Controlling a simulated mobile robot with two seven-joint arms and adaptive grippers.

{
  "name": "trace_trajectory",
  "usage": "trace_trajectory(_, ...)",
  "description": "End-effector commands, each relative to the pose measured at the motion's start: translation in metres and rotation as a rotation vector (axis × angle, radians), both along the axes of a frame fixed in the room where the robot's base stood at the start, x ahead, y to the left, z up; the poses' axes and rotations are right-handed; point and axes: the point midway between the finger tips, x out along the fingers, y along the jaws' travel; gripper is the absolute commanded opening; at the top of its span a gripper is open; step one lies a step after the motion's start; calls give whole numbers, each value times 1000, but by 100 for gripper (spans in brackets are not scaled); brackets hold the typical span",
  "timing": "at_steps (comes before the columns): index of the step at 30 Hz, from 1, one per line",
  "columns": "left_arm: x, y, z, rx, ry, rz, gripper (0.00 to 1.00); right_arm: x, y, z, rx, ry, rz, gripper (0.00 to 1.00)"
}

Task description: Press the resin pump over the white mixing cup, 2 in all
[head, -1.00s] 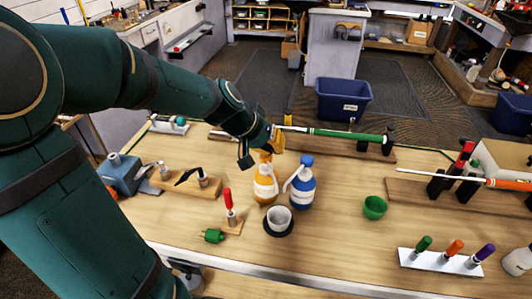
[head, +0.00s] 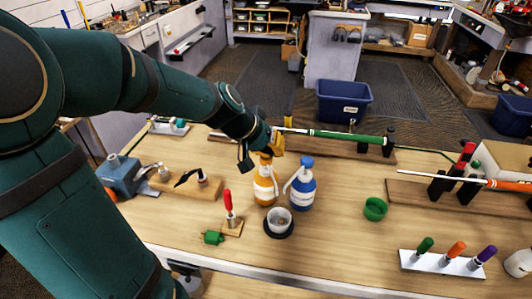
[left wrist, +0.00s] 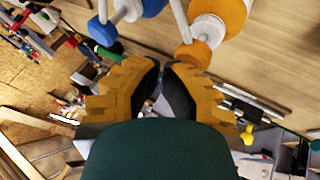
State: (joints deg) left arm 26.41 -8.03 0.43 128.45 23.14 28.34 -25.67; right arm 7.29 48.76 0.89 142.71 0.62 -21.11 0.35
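An orange pump bottle (head: 264,190) and a blue pump bottle (head: 303,190) stand side by side on the bench; I cannot tell from labels which holds resin. The white mixing cup (head: 279,215) stands upright in front of them on a round black base, with a small brownish patch inside. My left gripper (head: 276,144) is at the top of the orange bottle. The orange pump head (left wrist: 193,54) shows just past the fingertips; contact is unclear. My right gripper is out of view.
A green cup (head: 375,209) stands to the right. A green-gripped club (head: 340,136) rests behind the bottles. The bench between mixing cup and green cup is clear.

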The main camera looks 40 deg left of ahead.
Motion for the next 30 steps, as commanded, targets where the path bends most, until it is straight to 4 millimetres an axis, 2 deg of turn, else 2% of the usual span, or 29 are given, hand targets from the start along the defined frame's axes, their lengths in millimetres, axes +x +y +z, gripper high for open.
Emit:
trace_trajectory(13,0,0,24,-1,2,0,0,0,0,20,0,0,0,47)
trace_trajectory(25,0,0,26,0,1,0,0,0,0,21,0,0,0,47)
trace_trajectory(30,0,0,35,1,0,-1,0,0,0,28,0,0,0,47)
